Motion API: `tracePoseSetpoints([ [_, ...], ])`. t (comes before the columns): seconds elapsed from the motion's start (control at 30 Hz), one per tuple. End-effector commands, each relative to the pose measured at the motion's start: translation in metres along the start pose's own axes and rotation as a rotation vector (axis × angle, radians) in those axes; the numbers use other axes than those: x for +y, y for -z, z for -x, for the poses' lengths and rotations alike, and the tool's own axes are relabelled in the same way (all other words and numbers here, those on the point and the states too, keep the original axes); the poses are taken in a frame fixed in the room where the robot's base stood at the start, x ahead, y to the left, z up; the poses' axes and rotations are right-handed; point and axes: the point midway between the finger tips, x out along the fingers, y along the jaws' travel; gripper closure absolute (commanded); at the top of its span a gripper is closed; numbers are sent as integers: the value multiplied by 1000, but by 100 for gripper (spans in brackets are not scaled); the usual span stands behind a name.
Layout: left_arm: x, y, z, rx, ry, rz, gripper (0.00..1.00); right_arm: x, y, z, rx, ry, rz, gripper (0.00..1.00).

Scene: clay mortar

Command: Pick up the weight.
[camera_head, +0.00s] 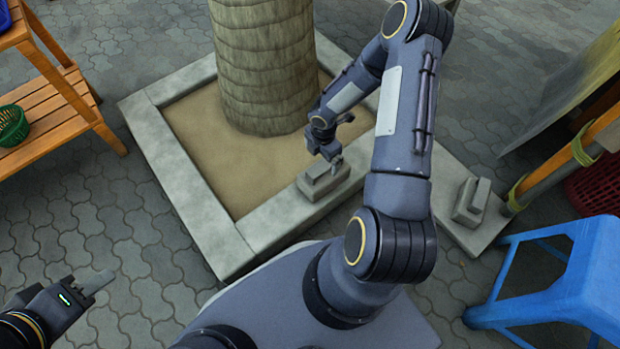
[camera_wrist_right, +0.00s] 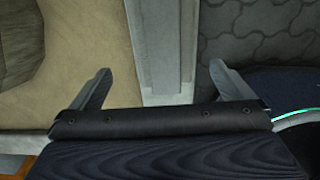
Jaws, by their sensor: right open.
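A grey stepped stone weight (camera_head: 323,181) sits on the front part of the pale stone curb (camera_head: 285,222) around the tree planter. A second, similar grey stone weight (camera_head: 471,202) sits on the curb further right. My right gripper (camera_head: 328,154) is just above the first weight, pointing down, open and empty. In the right wrist view its fingers (camera_wrist_right: 157,88) are wide apart, with grey stone between and beyond them; I cannot tell weight from curb there. My left gripper (camera_head: 85,290) is at the lower left, away from both weights; its jaw opening is unclear.
A thick trunk (camera_head: 262,70) stands in the sand (camera_head: 205,150) behind the right gripper. A blue stool (camera_head: 580,265) and a red basket (camera_head: 597,185) are at the right. A wooden shelf (camera_head: 50,115) with a green basket (camera_head: 12,125) is at the upper left. Paving at the left is clear.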

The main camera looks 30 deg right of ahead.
Motion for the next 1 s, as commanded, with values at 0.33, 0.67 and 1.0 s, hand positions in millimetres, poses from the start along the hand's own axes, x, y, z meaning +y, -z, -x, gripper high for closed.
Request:
tracePoseSetpoints([
  [0.33,-8,-9,-18,0,0,0,64,-3,-4,-37,1,2,-4,0],
  [0.67,-16,-18,-36,0,0,0,64,-5,-8,-74,1,1,-4,0],
  [1.0,-16,-17,-34,0,0,0,64,-5,-8,-72,0,1,-4,22],
])
